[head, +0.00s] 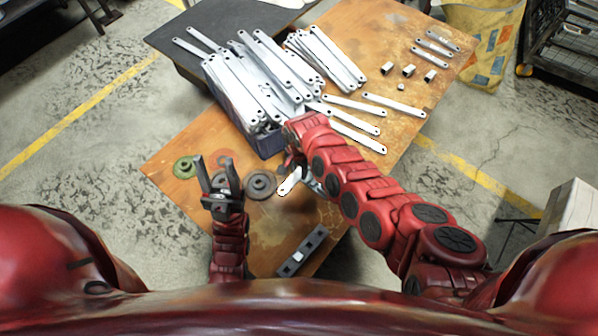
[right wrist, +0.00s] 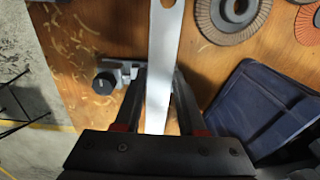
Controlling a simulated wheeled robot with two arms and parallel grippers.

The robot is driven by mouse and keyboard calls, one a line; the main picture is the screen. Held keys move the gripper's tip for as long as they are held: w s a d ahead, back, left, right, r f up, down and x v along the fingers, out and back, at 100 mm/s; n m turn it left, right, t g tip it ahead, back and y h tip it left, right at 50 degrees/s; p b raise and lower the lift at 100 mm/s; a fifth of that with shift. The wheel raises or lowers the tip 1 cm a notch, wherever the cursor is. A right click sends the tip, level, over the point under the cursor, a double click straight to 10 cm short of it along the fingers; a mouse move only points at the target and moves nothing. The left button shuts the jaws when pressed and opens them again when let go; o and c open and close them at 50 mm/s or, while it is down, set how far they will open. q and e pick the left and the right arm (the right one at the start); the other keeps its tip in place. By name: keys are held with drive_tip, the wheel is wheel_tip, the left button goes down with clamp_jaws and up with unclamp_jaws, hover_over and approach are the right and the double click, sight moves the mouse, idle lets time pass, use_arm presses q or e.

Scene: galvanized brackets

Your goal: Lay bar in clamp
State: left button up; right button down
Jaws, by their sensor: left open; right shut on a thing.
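My right gripper (right wrist: 160,95) is shut on a flat silver bar (right wrist: 165,55) with a hole near its end. The bar's rounded end (head: 290,181) also shows in the head view, above the wooden table; the rest is hidden by my arm. A small metal fixture with a black knob (right wrist: 104,83), seemingly the clamp, is on the table beside the bar in the right wrist view, apart from it. In the head view a grey part of it may show beside my right arm, mostly hidden. My left gripper (head: 216,172) is open and empty above the table's left part.
A dark blue bin (head: 265,145) heaped with bars stands behind my right gripper. Grinding discs (head: 261,185) lie near my left gripper, with a green disc (head: 185,167) further left. A grey block with dark ends (head: 302,250) lies near the front. Loose bars (head: 394,105) lie right.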

drive_tip(key=shift+f+b, duration=3.25)
drive_tip(key=shift+f, duration=0.2)
drive_tip(key=shift+c, duration=2.1)
unclamp_jaws()
wheel_tip(320, 180, up, 6)
drive_tip(key=p, duration=0.2)
drive_tip(key=shift+f+p, duration=0.2)
drive_tip(key=shift+p, duration=0.15)
wheel_tip(320, 180, up, 12)
drive_tip(key=shift+f, duration=0.1)
